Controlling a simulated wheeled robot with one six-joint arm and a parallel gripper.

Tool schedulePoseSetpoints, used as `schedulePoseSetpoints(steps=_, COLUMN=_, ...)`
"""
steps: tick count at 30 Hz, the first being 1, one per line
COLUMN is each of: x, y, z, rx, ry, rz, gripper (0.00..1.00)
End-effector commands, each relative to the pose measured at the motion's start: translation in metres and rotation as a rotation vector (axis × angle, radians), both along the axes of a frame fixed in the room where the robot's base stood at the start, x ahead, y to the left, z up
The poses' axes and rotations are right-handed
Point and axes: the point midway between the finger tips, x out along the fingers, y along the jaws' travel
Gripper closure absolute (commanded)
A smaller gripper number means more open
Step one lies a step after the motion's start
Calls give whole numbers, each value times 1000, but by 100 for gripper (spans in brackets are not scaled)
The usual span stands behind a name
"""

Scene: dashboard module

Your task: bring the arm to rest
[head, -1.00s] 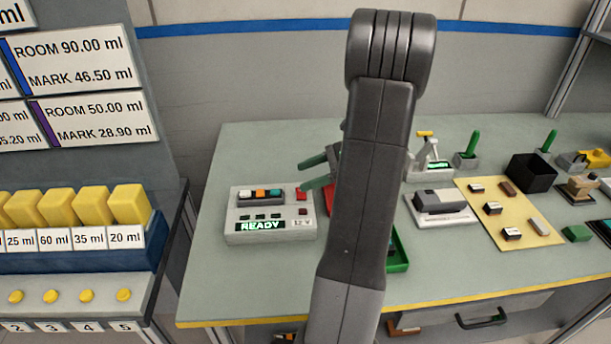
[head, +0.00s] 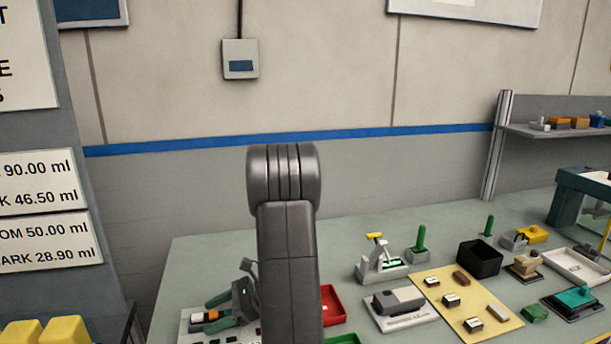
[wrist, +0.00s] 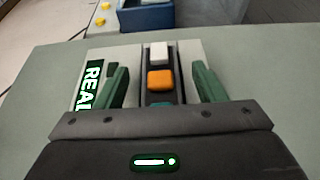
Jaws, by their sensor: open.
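My gripper (head: 215,311) has two green fingers and is near the grey tester box (head: 186,326) at the bottom edge of the head view. In the wrist view my gripper (wrist: 162,84) is open, with a finger on each side of the box's dark slot. An orange block (wrist: 160,81) and a white block (wrist: 158,55) sit in the slot, between or beyond the fingers. A teal piece (wrist: 163,104) is partly hidden by the gripper body. The lit display (wrist: 90,84) on the box is partly covered. I see nothing held; contact with the box cannot be told.
A red tray (head: 333,305) lies right of my arm. Farther right are a grey device on a white base (head: 397,302), a yellow mat (head: 455,285) with small parts, and a black bin (head: 480,258). A blue container (wrist: 146,15) stands beyond the table edge.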

Motion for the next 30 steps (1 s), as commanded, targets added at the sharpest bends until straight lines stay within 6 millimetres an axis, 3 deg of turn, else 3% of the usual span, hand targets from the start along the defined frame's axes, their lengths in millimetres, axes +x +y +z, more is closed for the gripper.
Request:
schedulePoseSetpoints(steps=2, x=-3, y=8, z=-3, rx=0, ry=2, rz=1, gripper=37)
schedulePoseSetpoints(steps=6, x=-2, y=7, z=6, rx=0, ry=0, rz=-1, gripper=37)
schedulePoseSetpoints(steps=16, x=-2, y=6, z=7, rx=0, ry=0, rz=0, gripper=37)
schedulePoseSetpoints(steps=23, x=-2, y=6, z=-2, rx=0, ry=1, rz=0, gripper=37)
schedulePoseSetpoints(steps=30, x=7, y=-21, z=9, rx=1, ry=-4, rz=-5, gripper=37)
